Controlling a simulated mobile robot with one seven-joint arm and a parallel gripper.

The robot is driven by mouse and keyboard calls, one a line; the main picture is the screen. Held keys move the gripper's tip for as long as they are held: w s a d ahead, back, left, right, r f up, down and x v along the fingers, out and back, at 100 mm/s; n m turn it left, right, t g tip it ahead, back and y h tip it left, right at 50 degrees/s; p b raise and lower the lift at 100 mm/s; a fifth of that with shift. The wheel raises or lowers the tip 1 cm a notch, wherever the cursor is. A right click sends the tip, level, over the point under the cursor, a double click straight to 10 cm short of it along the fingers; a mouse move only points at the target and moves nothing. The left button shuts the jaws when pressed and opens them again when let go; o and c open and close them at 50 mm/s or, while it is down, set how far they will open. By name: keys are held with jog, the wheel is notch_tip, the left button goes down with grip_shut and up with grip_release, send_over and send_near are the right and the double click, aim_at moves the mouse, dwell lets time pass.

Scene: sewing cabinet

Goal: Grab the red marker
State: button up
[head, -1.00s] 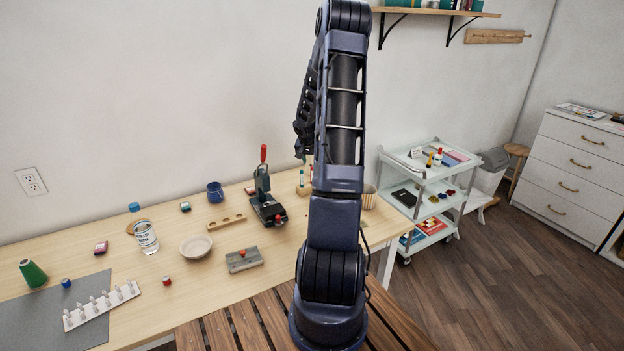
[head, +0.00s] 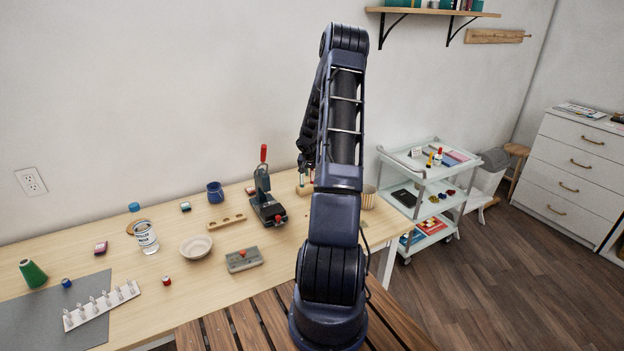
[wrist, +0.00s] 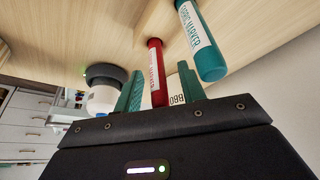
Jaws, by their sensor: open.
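The red marker (wrist: 156,72) stands between the two teal fingers of my gripper (wrist: 160,70) in the wrist view. The fingers are open, one on each side of it, with a visible gap. A thicker teal fabric marker (wrist: 201,42) is just right of the right finger. In the head view, my arm hides most of the gripper and the red marker. A small wooden holder (head: 304,190) shows beside the arm at the back of the table.
A dark and white round object (wrist: 104,92) is close left of the left finger. In the head view, a dark press with a red handle (head: 265,195) stands left of the holder. A ribbed cup (head: 368,198) is to its right. A white cart (head: 425,190) stands beyond the table.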

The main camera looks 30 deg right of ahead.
jog(key=shift+c, duration=0.4)
grip_shut()
